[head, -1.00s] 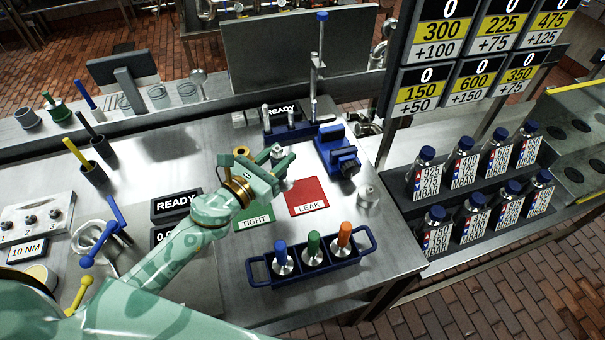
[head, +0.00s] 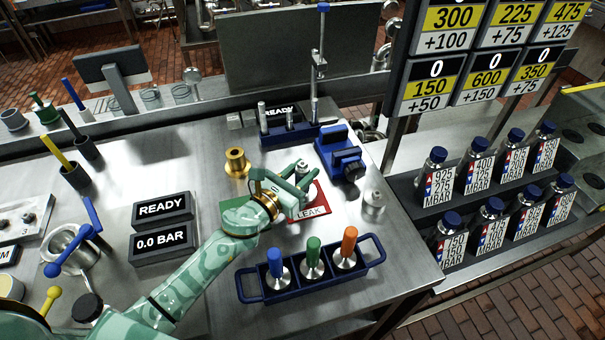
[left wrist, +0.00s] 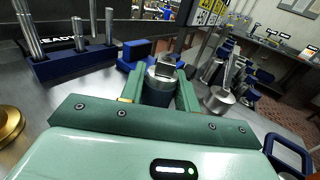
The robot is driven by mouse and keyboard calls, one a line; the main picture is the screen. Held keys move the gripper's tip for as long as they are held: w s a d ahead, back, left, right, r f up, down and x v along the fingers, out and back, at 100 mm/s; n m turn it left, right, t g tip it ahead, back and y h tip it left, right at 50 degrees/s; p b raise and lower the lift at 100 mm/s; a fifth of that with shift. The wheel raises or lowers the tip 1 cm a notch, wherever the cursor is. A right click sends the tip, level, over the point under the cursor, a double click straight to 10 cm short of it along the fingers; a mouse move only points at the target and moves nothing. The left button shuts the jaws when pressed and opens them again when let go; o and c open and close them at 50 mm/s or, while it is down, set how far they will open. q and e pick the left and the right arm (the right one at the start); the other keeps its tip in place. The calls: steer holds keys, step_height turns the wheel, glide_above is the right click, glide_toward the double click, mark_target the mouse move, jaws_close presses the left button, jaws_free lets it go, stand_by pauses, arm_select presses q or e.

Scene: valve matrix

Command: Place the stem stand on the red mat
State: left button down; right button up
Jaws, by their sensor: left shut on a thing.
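The red mat (head: 325,208), labelled LEAK, lies on the steel bench. My left gripper (head: 303,178) is over the mat's far left part. It is shut on a small grey metal piece with a round body and a flat-sided top, which I take to be the stem stand (left wrist: 160,84). In the left wrist view it sits between the two green fingers (left wrist: 160,95). Its lower end is hidden, so I cannot tell whether it touches the mat. My right gripper is not in view.
A blue vise (head: 340,160) stands behind the mat, and a metal knob-shaped piece (head: 373,203) stands to its right. A blue caddy (head: 375,262) with three coloured-handled tools is in front. A brass piece (head: 236,163) and a blue rack (head: 288,133) are behind.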

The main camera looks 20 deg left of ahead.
arm_select(q)
steer(key=c, duration=1)
jaws_free()
steer(key=shift+f, duration=0.1)
steer(key=shift+s, duration=0.2)
steer(key=b+v, duration=0.1)
steer(key=v, duration=1)
steer(key=shift+s+b, duration=0.1)
steer(key=shift+b, duration=0.2)
steer(key=shift+s+a, duration=0.15)
steer(key=shift+s, duration=0.05)
